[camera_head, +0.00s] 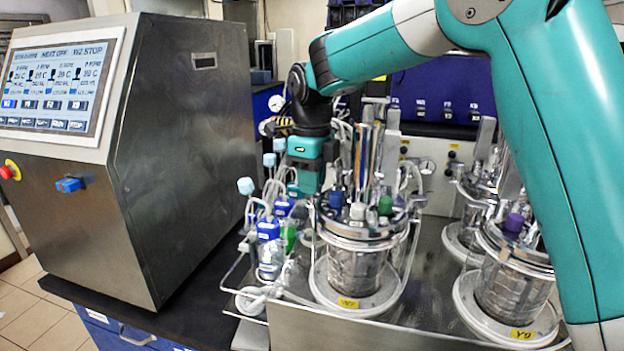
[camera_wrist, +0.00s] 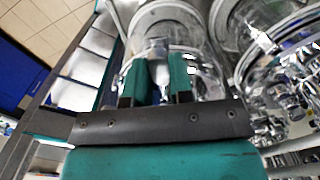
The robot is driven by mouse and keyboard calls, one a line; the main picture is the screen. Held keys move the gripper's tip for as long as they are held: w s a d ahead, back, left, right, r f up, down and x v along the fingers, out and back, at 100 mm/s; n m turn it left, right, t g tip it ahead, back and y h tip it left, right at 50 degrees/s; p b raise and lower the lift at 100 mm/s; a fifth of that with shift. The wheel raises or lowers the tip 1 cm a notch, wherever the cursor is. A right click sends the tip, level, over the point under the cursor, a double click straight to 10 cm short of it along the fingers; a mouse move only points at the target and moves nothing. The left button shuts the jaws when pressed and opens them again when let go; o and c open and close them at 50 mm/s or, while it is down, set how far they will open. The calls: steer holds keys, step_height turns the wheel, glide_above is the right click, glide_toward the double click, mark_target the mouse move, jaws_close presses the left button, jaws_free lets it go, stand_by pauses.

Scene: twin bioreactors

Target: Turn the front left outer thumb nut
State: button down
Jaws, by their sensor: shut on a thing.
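My gripper (camera_head: 306,182) reaches down behind the left side of the front left glass vessel (camera_head: 350,270), close to its metal head plate. In the wrist view its two teal fingers (camera_wrist: 157,82) point at a round glass and metal vessel (camera_wrist: 168,20). The fingers are shut on a small silvery piece, the thumb nut (camera_wrist: 158,72), which shows only in part between them. In the head view tubes, fittings and the gripper itself hide the nut, so its turn angle cannot be told.
Small bottles with blue caps (camera_head: 268,232) and looped clear tubing (camera_head: 262,298) crowd the vessel's left side. A steel control cabinet (camera_head: 185,140) with a screen stands at left. More vessels (camera_head: 510,275) stand at right.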

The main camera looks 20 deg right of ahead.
steer(key=shift+n, duration=0.3)
steer(key=n+p, duration=0.1)
steer(key=n, duration=0.2)
steer(key=shift+r+n, duration=0.1)
steer(key=shift+n, duration=0.2)
steer(key=n+p, duration=0.1)
steer(key=n, duration=0.3)
steer(key=shift+n, duration=0.3)
steer(key=n, duration=0.4)
steer(key=shift+p, duration=0.35)
steer(key=n, duration=0.5)
steer(key=c, duration=1)
jaws_free()
